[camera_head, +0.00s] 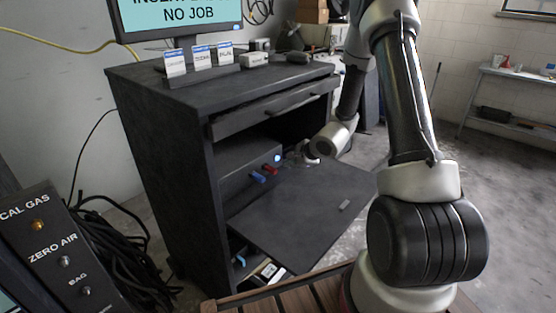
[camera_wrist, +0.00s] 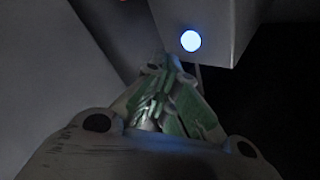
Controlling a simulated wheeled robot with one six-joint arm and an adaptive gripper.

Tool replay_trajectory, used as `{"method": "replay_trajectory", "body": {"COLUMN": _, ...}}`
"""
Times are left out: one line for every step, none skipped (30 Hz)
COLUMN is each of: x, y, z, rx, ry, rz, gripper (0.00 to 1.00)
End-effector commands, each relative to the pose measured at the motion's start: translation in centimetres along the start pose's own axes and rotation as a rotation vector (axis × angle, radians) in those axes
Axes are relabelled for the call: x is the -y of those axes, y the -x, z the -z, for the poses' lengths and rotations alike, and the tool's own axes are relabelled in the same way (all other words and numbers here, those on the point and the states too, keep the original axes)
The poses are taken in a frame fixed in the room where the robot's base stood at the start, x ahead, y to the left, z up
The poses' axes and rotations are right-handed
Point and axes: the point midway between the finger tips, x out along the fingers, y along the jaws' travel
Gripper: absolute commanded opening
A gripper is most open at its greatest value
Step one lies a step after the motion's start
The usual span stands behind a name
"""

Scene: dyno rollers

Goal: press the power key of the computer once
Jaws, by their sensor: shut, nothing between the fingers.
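The computer (camera_head: 238,163) is a dark box on the shelf inside the open black cabinet. Its front also shows in the wrist view (camera_wrist: 225,20). The power key (camera_head: 277,158) glows bluish white at the right of its front; in the wrist view the lit round key (camera_wrist: 190,40) is up and right of the fingertips. My gripper (camera_wrist: 163,66) is shut and empty, with its tips just below and left of the key in that picture. I cannot tell whether they touch the computer. In the head view my gripper (camera_head: 297,155) is small and dim in front of the computer's right end.
The cabinet's lowered door (camera_head: 300,215) lies below my forearm. A drawer (camera_head: 270,112) is above the opening. A gas panel (camera_head: 50,245) stands at left.

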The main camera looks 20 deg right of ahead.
Motion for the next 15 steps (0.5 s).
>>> {"method": "replay_trajectory", "body": {"x": 0.16, "y": -0.3, "z": -0.27, "rx": 0.001, "ry": 0.001, "rz": 0.0, "gripper": 0.0}}
{"method": "replay_trajectory", "body": {"x": 0.26, "y": -0.42, "z": -0.36, "rx": 0.001, "ry": 0.001, "rz": 0.0, "gripper": 0.0}}
{"method": "replay_trajectory", "body": {"x": 0.39, "y": -0.56, "z": -0.45, "rx": 0.001, "ry": 0.001, "rz": 0.0, "gripper": 0.0}}
{"method": "replay_trajectory", "body": {"x": 0.47, "y": -0.65, "z": -0.51, "rx": 0.001, "ry": 0.001, "rz": 0.001, "gripper": 0.0}}
{"method": "replay_trajectory", "body": {"x": 0.53, "y": -0.71, "z": -0.55, "rx": 0.001, "ry": 0.001, "rz": 0.001, "gripper": 0.0}}
{"method": "replay_trajectory", "body": {"x": 0.58, "y": -0.77, "z": -0.6, "rx": 0.001, "ry": 0.001, "rz": 0.001, "gripper": 0.0}}
{"method": "replay_trajectory", "body": {"x": 0.6, "y": -0.81, "z": -0.62, "rx": 0.0, "ry": 0.0, "rz": 0.001, "gripper": 0.0}}
{"method": "replay_trajectory", "body": {"x": 0.61, "y": -0.83, "z": -0.64, "rx": 0.0, "ry": 0.0, "rz": 0.001, "gripper": 0.0}}
{"method": "replay_trajectory", "body": {"x": 0.62, "y": -0.84, "z": -0.65, "rx": 0.0, "ry": 0.0, "rz": 0.0, "gripper": 0.0}}
{"method": "replay_trajectory", "body": {"x": 0.62, "y": -0.84, "z": -0.65, "rx": 0.0, "ry": 0.0, "rz": 0.0, "gripper": 0.0}}
{"method": "replay_trajectory", "body": {"x": 0.62, "y": -0.84, "z": -0.65, "rx": 0.0, "ry": 0.0, "rz": 0.0, "gripper": 0.0}}
{"method": "replay_trajectory", "body": {"x": 0.61, "y": -0.83, "z": -0.64, "rx": 0.0, "ry": 0.0, "rz": 0.0, "gripper": 0.0}}
{"method": "replay_trajectory", "body": {"x": 0.61, "y": -0.83, "z": -0.64, "rx": 0.0, "ry": 0.0, "rz": 0.0, "gripper": 0.0}}
{"method": "replay_trajectory", "body": {"x": 0.61, "y": -0.83, "z": -0.64, "rx": 0.0, "ry": 0.0, "rz": 0.0, "gripper": 0.0}}
{"method": "replay_trajectory", "body": {"x": 0.61, "y": -0.82, "z": -0.64, "rx": 0.0, "ry": 0.0, "rz": 0.0, "gripper": 0.0}}
